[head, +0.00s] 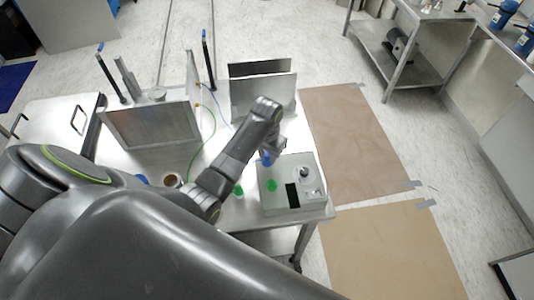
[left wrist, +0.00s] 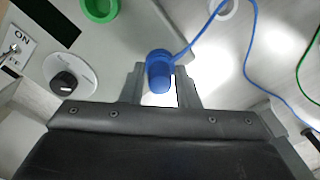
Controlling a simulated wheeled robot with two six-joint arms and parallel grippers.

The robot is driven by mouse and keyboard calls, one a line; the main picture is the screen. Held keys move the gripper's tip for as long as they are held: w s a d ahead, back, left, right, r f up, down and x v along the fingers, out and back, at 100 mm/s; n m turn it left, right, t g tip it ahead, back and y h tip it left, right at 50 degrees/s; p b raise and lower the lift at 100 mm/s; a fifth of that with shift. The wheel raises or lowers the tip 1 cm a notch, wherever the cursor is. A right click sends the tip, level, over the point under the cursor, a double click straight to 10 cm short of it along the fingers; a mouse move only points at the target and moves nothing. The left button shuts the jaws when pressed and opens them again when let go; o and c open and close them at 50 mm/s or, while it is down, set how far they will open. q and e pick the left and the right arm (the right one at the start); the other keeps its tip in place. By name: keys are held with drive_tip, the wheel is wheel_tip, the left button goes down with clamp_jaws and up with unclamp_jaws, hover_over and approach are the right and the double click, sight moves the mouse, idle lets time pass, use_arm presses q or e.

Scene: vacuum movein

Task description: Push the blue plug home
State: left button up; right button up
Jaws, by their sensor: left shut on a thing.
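The blue plug (left wrist: 159,72) is between the two fingers of my left gripper (left wrist: 160,88) in the left wrist view, with a blue cable (left wrist: 205,28) running from it to the upper right. In the head view the blue plug (head: 266,159) shows just below my left gripper (head: 270,150), at the back left edge of the grey box (head: 290,206). The gripper is shut on the plug. The plug's lower end is hidden, so I cannot tell whether it is in a socket or how deep. My right gripper is not in view.
A green plug (head: 238,190) is beside the box. Metal plates (head: 150,125) stand behind on the table.

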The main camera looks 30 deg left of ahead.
use_arm(q)
drive_tip(key=shift+s+f, duration=0.2)
drive_tip(key=o, duration=1)
drive_tip(key=shift+o, duration=0.8)
drive_tip(key=shift+w, duration=0.2)
drive_tip(key=o, duration=0.4)
drive_tip(key=shift+r, duration=0.15)
drive_tip(key=shift+r, duration=2.45)
